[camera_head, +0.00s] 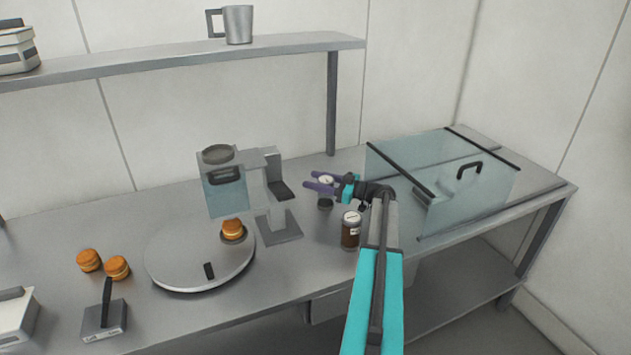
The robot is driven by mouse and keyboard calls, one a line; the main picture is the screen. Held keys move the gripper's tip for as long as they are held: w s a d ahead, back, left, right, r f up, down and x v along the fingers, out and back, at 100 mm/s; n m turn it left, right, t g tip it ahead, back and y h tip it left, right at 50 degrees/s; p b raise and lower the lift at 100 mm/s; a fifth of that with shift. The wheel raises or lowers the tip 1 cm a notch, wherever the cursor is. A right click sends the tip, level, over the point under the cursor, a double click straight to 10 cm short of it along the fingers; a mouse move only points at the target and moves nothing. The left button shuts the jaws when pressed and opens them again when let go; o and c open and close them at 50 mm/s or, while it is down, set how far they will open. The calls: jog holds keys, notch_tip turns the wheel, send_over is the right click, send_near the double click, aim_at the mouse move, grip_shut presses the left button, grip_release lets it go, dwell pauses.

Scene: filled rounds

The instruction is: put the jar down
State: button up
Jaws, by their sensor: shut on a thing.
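My gripper (314,181), with purple fingers, is shut on a small jar (325,203) near the back of the steel table. The jar looks upright. Its pale lid shows between the fingers and its dark lower part shows beneath them; the middle is hidden by the near finger. I cannot tell whether its base touches the table. A second jar (351,232), brown with a white lid, stands upright on the table just in front of my gripper, beside my arm.
A dispenser (224,185) on a stand is left of my gripper, over a round plate (178,270) with a filled round (233,229). A clear-lidded case (470,190) is at right. Two rounds (117,267) and a scraper (104,318) lie at left. A shelf (170,61) with a mug (238,25) runs above.

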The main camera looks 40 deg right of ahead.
jog(key=shift+f, duration=0.15)
jog(key=o, duration=1.3)
jog(key=shift+r, duration=0.2)
jog(key=b+v, duration=0.3)
jog(key=v, duration=0.3)
jog(key=shift+s+d+f, duration=0.15)
jog(key=shift+s, duration=0.2)
jog(key=shift+s+d, duration=0.15)
jog(key=shift+s, duration=0.2)
jog(key=shift+r, duration=0.2)
